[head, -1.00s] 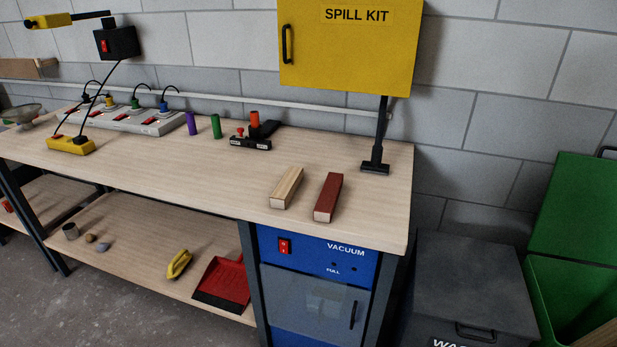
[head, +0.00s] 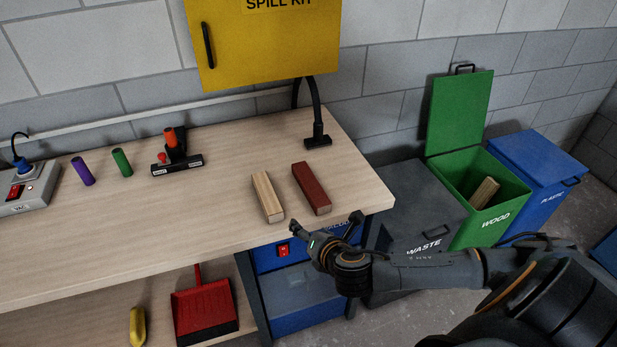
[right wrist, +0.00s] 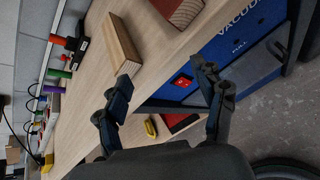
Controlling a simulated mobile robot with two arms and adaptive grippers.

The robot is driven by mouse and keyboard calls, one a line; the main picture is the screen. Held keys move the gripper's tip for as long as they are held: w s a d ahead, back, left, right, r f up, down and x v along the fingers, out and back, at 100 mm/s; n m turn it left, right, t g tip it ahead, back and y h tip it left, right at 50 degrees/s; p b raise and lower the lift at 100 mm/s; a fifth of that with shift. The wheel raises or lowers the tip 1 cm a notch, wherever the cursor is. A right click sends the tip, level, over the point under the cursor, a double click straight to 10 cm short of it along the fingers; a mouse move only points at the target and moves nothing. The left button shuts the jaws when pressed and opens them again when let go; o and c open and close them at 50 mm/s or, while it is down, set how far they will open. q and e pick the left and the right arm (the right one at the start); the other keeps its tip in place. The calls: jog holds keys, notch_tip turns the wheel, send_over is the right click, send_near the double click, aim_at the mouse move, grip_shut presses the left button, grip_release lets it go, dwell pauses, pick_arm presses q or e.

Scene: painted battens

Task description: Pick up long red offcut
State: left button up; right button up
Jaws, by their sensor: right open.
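The long red offcut (head: 311,188) is a red-painted block with a bare wood end, lying on the workbench (head: 220,215) near its right front corner. In the right wrist view its bare end and part of its red side (right wrist: 183,12) show at the top edge. A plain wood offcut (head: 267,196) lies just left of it, apart from it; it also shows in the right wrist view (right wrist: 122,45). My right gripper (head: 325,223) is open and empty at the bench's front edge, in front of the red offcut and not touching it. My left gripper is not in view.
A black-based lamp or nozzle stand (head: 318,140) stands behind the red offcut. A yellow spill kit cabinet (head: 265,45) hangs above. An open green wood bin (head: 490,205) and a dark waste box (head: 415,215) stand to the right. The bench front left of the offcuts is clear.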

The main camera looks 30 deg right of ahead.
jog(key=w+d+r+n+t, duration=0.1)
jog(key=w+d+r+n, duration=0.1)
jog(key=d+r+n, duration=0.35)
jog(key=n+p, duration=0.1)
jog(key=n, duration=0.1)
send_near(311, 183)
jog(key=shift+m+t, duration=0.25)
jog(key=shift+t, duration=0.05)
jog(key=x, duration=0.2)
jog(key=f+x, duration=0.1)
jog(key=x, duration=0.1)
jog(key=shift+w+a, duration=0.15)
jog(key=shift+w, duration=0.05)
jog(key=shift+w+f, duration=0.2)
jog(key=shift+w, duration=0.15)
jog(key=shift+w+p, duration=0.25)
jog(key=shift+p, duration=0.1)
jog(key=shift+d+p+x, duration=0.15)
jog(key=shift+p+x, duration=0.1)
jog(key=shift+x, duration=0.9)
jog(key=shift+d+p+x, duration=0.15)
jog(key=shift+p+x, duration=0.05)
jog(key=shift+x, duration=0.95)
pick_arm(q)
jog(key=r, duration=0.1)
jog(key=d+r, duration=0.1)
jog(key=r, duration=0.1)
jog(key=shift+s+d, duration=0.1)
pick_arm(e)
jog(key=shift+r, duration=0.1)
